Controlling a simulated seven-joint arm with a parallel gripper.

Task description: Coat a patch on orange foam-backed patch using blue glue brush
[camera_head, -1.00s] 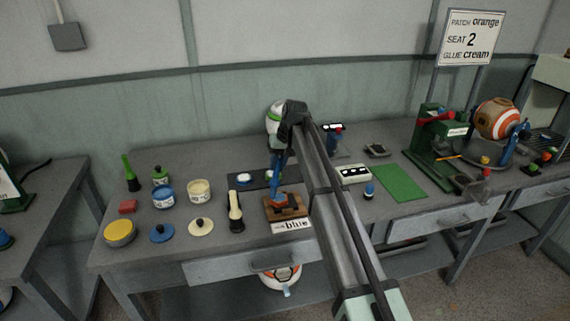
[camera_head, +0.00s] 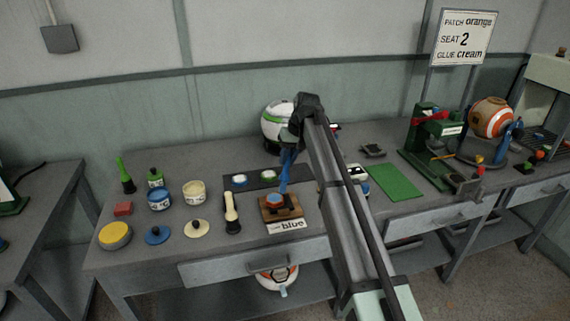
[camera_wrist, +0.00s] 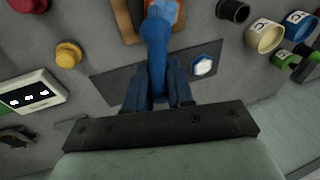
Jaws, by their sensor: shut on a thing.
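My gripper (camera_wrist: 158,92) is shut on the blue glue brush (camera_wrist: 157,42), which also shows in the head view (camera_head: 286,172). The brush points down toward the orange patch (camera_head: 274,201), which sits on a wooden block (camera_head: 293,211) beside a "blue" label. The patch shows an orange-red edge and a bluish top in the head view. In the wrist view the brush head partly hides the patch (camera_wrist: 181,12). I cannot tell whether the brush touches it.
Blue (camera_head: 159,199) and cream (camera_head: 194,191) pots stand left, with a cream brush (camera_head: 231,208) nearby. A dark mat (camera_head: 254,183) with two pale discs lies behind the block. A green mat (camera_head: 396,182) lies right. The sign (camera_head: 465,43) reads patch orange, seat 2, glue cream.

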